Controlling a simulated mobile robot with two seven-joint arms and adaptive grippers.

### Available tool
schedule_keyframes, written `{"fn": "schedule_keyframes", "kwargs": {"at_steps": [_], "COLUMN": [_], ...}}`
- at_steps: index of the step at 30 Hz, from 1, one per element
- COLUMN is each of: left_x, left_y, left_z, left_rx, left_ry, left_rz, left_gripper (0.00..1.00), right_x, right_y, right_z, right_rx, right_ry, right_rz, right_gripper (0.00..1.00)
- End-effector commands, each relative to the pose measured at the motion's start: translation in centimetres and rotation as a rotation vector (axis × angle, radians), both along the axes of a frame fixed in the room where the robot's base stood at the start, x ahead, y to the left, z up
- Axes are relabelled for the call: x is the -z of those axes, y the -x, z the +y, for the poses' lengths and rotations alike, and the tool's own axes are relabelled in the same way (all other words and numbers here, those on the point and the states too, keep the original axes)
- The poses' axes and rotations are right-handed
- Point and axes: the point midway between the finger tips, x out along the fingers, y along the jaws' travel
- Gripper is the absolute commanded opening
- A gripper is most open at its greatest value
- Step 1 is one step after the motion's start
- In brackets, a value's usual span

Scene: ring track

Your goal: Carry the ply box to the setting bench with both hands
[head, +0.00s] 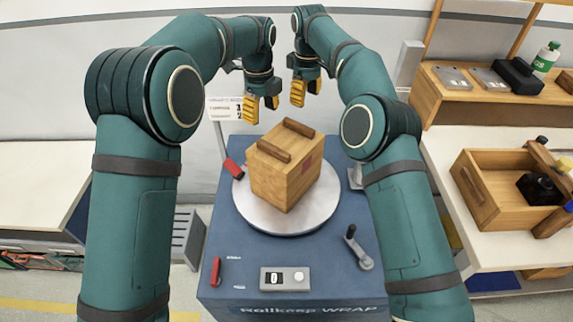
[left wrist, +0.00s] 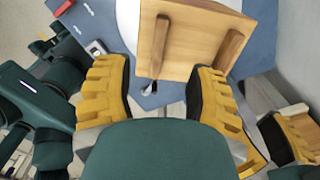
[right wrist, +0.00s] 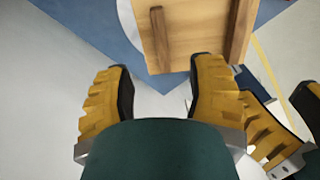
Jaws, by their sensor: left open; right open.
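The ply box (head: 287,176) is a light wooden box with two dark wooden bar handles on top and a reddish patch on one side. It stands upright on a round pale turntable (head: 260,222) on the blue wrapping machine. My left gripper (head: 262,106) is open and empty above and behind the box. My right gripper (head: 306,92) is also open and empty, further right and behind it. The box top shows beyond the fingers in the left wrist view (left wrist: 190,42) and in the right wrist view (right wrist: 195,35). I cannot tell which bench is the setting bench.
The blue machine (head: 225,262) has a crank and a switch panel in front. At right, a pale bench (head: 455,145) holds an open wooden crate (head: 480,205) with bottles and a shelf (head: 440,100) above. A pale table (head: 40,180) at left has a clear top.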

Motion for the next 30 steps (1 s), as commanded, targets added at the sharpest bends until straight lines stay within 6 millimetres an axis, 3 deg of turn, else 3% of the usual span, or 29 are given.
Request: {"fn": "schedule_keyframes", "kwargs": {"at_steps": [18,30], "left_x": [10.2,11.8], "left_y": [0.1,0.0], "left_z": [0.0,0.0], "left_rx": [0.000,0.000], "left_ry": [-0.002,0.000], "left_rz": [0.002,-0.001], "left_gripper": [0.55,0.55], "right_x": [10.2,11.8], "right_y": [0.1,0.1], "right_z": [0.0,0.0], "right_rx": [0.000,-0.001], "right_ry": [0.000,0.000], "right_rz": [0.002,0.000], "right_gripper": [0.55,0.55]}}
